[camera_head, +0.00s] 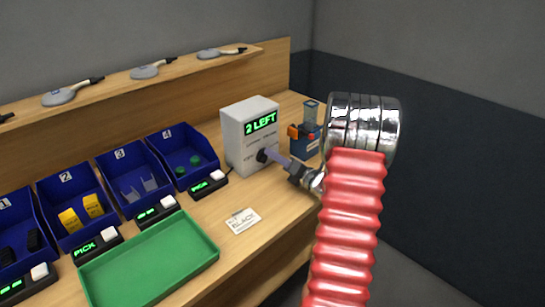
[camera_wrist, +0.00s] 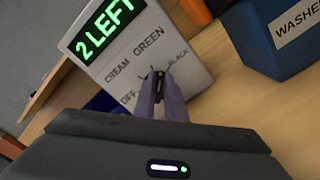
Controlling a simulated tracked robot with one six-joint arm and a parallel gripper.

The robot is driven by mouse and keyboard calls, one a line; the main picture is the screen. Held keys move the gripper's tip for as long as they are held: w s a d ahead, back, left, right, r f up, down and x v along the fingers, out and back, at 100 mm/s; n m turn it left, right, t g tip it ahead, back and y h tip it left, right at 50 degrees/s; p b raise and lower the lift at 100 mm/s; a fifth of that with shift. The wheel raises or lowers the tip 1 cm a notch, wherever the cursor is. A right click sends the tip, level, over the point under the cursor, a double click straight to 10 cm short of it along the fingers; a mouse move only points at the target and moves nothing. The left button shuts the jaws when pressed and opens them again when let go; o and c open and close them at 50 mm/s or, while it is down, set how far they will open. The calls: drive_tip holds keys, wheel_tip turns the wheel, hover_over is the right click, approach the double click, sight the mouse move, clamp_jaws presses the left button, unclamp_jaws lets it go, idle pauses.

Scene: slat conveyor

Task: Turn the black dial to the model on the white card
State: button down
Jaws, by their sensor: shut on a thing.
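The black dial (camera_head: 262,155) is on the front of a pale grey box (camera_head: 236,136) whose green display reads "2 LEFT". In the wrist view the dial (camera_wrist: 158,76) sits between my fingertips, mostly hidden by them. The panel (camera_wrist: 125,45) is marked OFF, CREAM, GREEN and BLACK around the dial. The dial's pointer is too small and covered to read surely. My gripper (camera_head: 272,157) is shut on the dial; it also shows in the wrist view (camera_wrist: 160,84). The white card (camera_head: 243,220) lies flat on the bench before the box and reads "BLACK".
Numbered blue bins (camera_head: 133,178) with small parts stand left of the box, with "PICK" displays before some. An empty green tray (camera_head: 150,262) lies in front. A blue washer holder (camera_wrist: 275,38) stands right of the box. Bench around the card is clear.

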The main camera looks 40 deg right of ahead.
drive_tip(key=shift+d+f+m, duration=0.15)
drive_tip(key=shift+d+m, duration=0.05)
drive_tip(key=shift+m, duration=1)
drive_tip(key=c, duration=1.8)
unclamp_jaws()
drive_tip(key=s, duration=1.3)
drive_tip(key=shift+s+d+f, duration=0.1)
drive_tip(key=shift+s+d, duration=0.05)
drive_tip(key=shift+s, duration=0.2)
